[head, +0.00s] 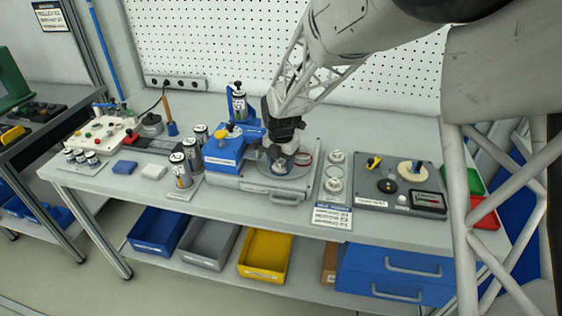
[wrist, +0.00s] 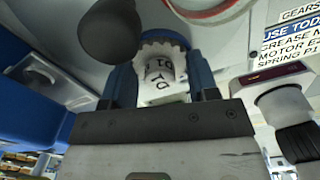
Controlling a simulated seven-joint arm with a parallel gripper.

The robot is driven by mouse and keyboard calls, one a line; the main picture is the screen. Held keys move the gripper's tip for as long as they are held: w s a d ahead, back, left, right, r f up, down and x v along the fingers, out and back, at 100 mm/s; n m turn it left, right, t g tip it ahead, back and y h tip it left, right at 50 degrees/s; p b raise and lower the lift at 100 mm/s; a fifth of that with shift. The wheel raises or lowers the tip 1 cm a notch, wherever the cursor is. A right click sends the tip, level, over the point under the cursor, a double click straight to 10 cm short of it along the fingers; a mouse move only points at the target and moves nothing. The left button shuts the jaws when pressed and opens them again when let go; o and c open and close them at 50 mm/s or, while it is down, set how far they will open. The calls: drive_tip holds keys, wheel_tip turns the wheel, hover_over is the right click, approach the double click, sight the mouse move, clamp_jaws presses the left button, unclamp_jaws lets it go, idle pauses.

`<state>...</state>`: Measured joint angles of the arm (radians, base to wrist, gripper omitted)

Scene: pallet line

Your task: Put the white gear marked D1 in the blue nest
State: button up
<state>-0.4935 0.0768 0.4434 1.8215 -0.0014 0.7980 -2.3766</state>
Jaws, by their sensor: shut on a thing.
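My gripper (head: 283,153) is low over the round plate of the grey fixture (head: 262,182) in the head view. In the wrist view, my gripper (wrist: 161,68) has its two blue fingers shut on the sides of a white gear (wrist: 160,72) marked D1, whose lettering appears upside down. A blue ring, seemingly the blue nest (wrist: 165,37), shows right behind the gear. I cannot tell whether the gear is seated in it or just above it. My gripper hides most of the gear and nest in the head view.
A blue block (head: 223,150) with a yellow top and several cans (head: 180,170) stand to the left. A strip with pale round parts (head: 333,171) and a grey panel (head: 390,195) are to the right.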

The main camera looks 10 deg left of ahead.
sight(281, 161)
drive_tip(key=shift+s+f, duration=0.1)
drive_tip(key=shift+f, duration=0.2)
drive_tip(key=shift+d+f, duration=0.1)
drive_tip(key=shift+f, duration=0.35)
drive_tip(key=o, duration=0.9)
drive_tip(key=shift+s+f, duration=0.1)
drive_tip(key=shift+f, duration=0.1)
drive_tip(key=shift+d, duration=0.1)
drive_tip(key=shift+r, duration=0.4)
drive_tip(key=shift+c, duration=0.4)
drive_tip(key=shift+o, duration=0.5)
drive_tip(key=shift+d+r, duration=0.1)
drive_tip(key=shift+r, duration=0.25)
wheel_tip(281, 161, up, 13)
drive_tip(key=shift+a+f, duration=0.2)
drive_tip(key=shift+a, duration=0.1)
